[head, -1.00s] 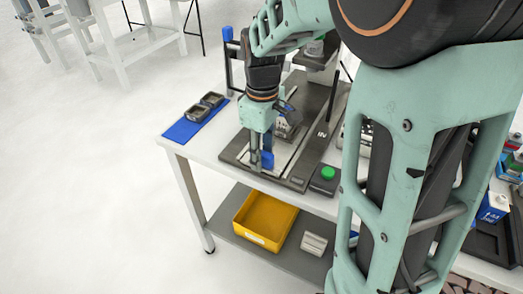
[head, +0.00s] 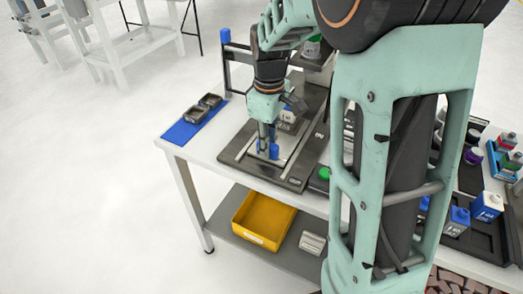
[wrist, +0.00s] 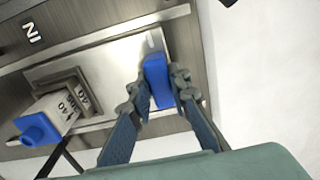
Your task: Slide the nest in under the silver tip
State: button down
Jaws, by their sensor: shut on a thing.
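The nest is a bright metal sliding plate (wrist: 110,68) with a blue upright handle (wrist: 158,80) at one end and a dark stepped holder (wrist: 75,88) on it. A white box-shaped bottle with a blue cap (wrist: 38,128) sits at the holder. My gripper (wrist: 157,88) is shut on the blue handle, one finger on each side. In the head view my gripper (head: 268,148) reaches down to the handle (head: 274,152) at the near part of the station's dark base (head: 290,183). I cannot make out the silver tip; my arm covers part of the station.
A blue mat (head: 182,131) with two dark trays lies at the table's left. A green button (head: 324,173) is right of the base. A yellow bin (head: 263,222) stands on the lower shelf. Bottles and boxes stand at the right.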

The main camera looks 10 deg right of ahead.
jog(key=w+d+p, duration=0.1)
jog(key=w+d, duration=0.2)
jog(key=w, duration=0.1)
jog(key=w+d+p, duration=0.2)
jog(key=w+d, duration=0.1)
jog(key=w, duration=0.1)
jog(key=w+d+p, duration=0.1)
jog(key=w+d, duration=0.2)
jog(key=w, duration=0.1)
jog(key=shift+w+d+r, duration=0.1)
jog(key=shift+w, duration=0.15)
jog(key=c, duration=1.8)
grip_release()
jog(key=shift+d, duration=0.1)
jog(key=shift+c, duration=0.2)
jog(key=shift+o, duration=0.2)
notch_tip(320, 180, up, 12)
